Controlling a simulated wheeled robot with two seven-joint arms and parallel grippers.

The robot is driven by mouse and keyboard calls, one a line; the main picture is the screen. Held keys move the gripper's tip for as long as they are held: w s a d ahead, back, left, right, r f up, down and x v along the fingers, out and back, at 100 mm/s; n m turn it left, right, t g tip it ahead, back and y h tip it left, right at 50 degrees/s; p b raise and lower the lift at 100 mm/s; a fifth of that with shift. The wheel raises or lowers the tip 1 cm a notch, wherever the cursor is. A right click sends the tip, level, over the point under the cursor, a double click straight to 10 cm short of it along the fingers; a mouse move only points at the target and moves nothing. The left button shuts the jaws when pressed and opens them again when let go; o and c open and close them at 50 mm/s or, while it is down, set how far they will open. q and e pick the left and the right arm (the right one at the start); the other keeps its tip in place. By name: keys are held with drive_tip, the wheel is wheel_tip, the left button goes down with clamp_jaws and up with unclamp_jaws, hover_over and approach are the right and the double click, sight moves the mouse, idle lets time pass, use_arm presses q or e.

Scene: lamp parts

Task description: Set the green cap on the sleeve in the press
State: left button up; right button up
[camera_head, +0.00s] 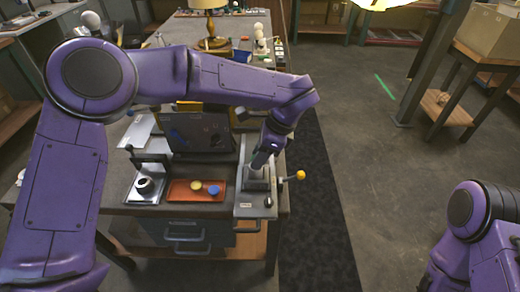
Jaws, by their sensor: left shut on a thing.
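The press (256,211) is a grey fixture at the right end of the workbench, with a yellow-knobbed lever (300,175) on its right side. My left gripper (259,160) reaches down over the press and is shut on the green cap (254,157), of which only a small green patch shows. The sleeve in the press is hidden or too small to make out, so I cannot tell whether the cap touches it. My right arm shows at the lower right, but its gripper is out of view.
An orange-red tray (180,196) holds a yellow cap (196,186) and a blue cap (213,190). Left of it, a dark and white round part (145,184) sits on a metal stand. A dark panel (200,135) stands behind. Open floor lies right of the bench.

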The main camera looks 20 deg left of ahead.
drive_tip(key=shift+s+f, duration=0.15)
drive_tip(key=shift+f, duration=0.1)
idle(0.3)
drive_tip(key=shift+f+b, duration=0.1)
drive_tip(key=shift+b, duration=0.25)
drive_tip(key=shift+f, duration=0.2)
wheel_tip(320, 180, down, 6)
drive_tip(key=b, duration=0.6)
idle(6.0)
